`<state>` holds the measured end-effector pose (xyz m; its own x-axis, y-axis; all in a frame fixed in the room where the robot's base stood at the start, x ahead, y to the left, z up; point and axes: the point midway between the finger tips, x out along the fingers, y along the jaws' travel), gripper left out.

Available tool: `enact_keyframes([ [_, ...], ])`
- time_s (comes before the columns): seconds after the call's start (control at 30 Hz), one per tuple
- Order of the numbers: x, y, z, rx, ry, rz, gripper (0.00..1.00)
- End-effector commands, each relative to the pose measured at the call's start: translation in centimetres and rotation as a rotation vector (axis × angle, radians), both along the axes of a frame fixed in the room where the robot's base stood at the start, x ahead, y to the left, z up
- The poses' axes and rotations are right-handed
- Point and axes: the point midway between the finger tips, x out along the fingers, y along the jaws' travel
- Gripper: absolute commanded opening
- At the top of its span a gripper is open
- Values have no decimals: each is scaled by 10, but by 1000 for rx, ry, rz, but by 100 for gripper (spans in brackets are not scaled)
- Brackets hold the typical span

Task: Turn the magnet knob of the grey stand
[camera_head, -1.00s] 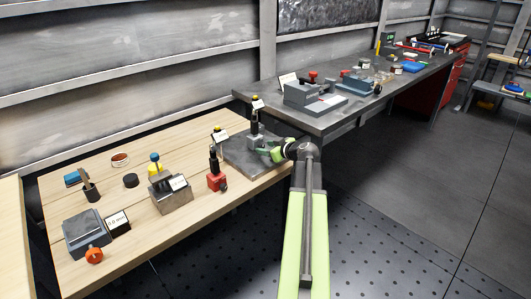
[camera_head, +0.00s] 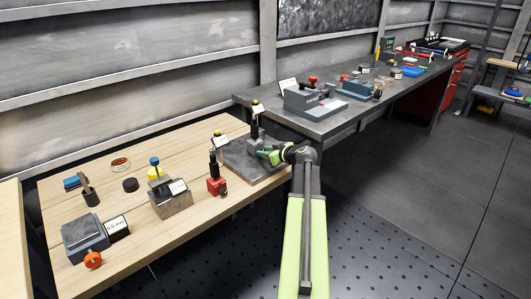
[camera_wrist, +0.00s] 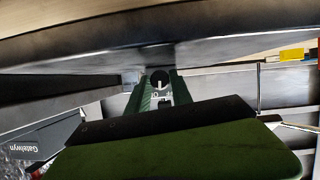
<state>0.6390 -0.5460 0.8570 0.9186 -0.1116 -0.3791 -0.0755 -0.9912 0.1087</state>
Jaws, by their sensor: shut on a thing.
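The grey stand (camera_head: 256,133) is upright on a dark plate (camera_head: 240,163) at the right end of the wooden bench. It has a grey base, a dark post and a small white tag near its top. My gripper (camera_head: 263,153) reaches in from the right, with its green fingers at the front of the stand's base. In the wrist view, the fingers (camera_wrist: 160,92) are closed around a dark round knob (camera_wrist: 160,76) with a pale mark. The fingers hide its sides. In the head view the knob is hidden by the gripper.
A red stand (camera_head: 216,184) stands left of the plate on the wooden bench (camera_head: 137,247). Further left are a metal block (camera_head: 171,204) and a grey box (camera_head: 84,236) with an orange knob (camera_head: 93,260). A grey workbench (camera_head: 325,122) with more fixtures is behind.

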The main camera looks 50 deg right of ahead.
Motion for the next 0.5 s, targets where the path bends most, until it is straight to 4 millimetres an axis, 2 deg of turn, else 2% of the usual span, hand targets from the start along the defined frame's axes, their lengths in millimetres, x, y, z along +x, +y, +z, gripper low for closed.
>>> enact_keyframes([
  [0.2, 0, -3, -1, 213, -14, 0, 0],
  [0.47, 0, -2, 0, 233, -16, 1, 0],
  [0.5, -1, -2, 0, 233, -16, 1, 28],
])
